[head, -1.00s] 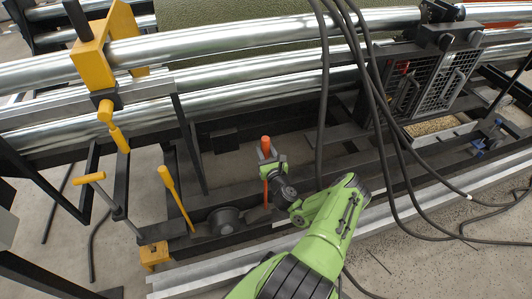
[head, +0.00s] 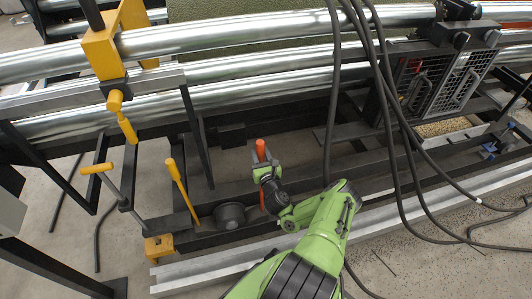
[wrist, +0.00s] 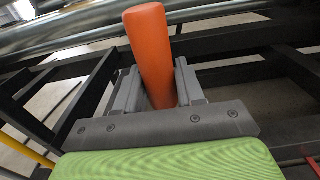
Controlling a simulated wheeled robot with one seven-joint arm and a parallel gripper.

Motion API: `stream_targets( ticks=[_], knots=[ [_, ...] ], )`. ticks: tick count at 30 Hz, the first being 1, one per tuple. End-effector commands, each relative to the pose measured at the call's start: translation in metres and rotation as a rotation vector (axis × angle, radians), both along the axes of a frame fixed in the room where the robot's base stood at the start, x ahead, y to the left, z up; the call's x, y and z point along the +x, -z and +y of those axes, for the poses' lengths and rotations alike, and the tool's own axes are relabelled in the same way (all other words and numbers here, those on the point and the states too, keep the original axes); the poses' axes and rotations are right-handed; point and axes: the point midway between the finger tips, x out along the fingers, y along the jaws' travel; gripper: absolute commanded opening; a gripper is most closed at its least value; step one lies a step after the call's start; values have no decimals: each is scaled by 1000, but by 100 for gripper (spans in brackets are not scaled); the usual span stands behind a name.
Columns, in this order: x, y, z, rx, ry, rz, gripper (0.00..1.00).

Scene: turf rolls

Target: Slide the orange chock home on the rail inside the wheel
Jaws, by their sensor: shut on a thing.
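My gripper (head: 262,163) is shut on an upright orange post (head: 261,149), taken to be the chock's handle. In the wrist view the orange post (wrist: 150,50) stands between the two grey fingers (wrist: 158,90), leaning slightly. A dark round wheel (head: 230,215) sits on the dark rail (head: 345,180), just left of and nearer than my gripper, with a small gap in the picture.
A yellow lever (head: 180,190) stands left of the wheel, with a yellow block (head: 158,248) at the rail's end. Black cables (head: 392,120) hang at right of my arm. Long shiny rollers (head: 240,70) and a yellow clamp (head: 103,52) lie behind.

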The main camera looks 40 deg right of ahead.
Motion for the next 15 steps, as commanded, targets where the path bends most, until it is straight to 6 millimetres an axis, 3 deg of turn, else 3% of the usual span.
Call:
stream_targets(
  ticks=[14, 15],
  knots=[
    [4, -3, 6, 0, 2, -8, 0],
    [4, -3, 6, 0, 2, -8, 44]
  ],
)
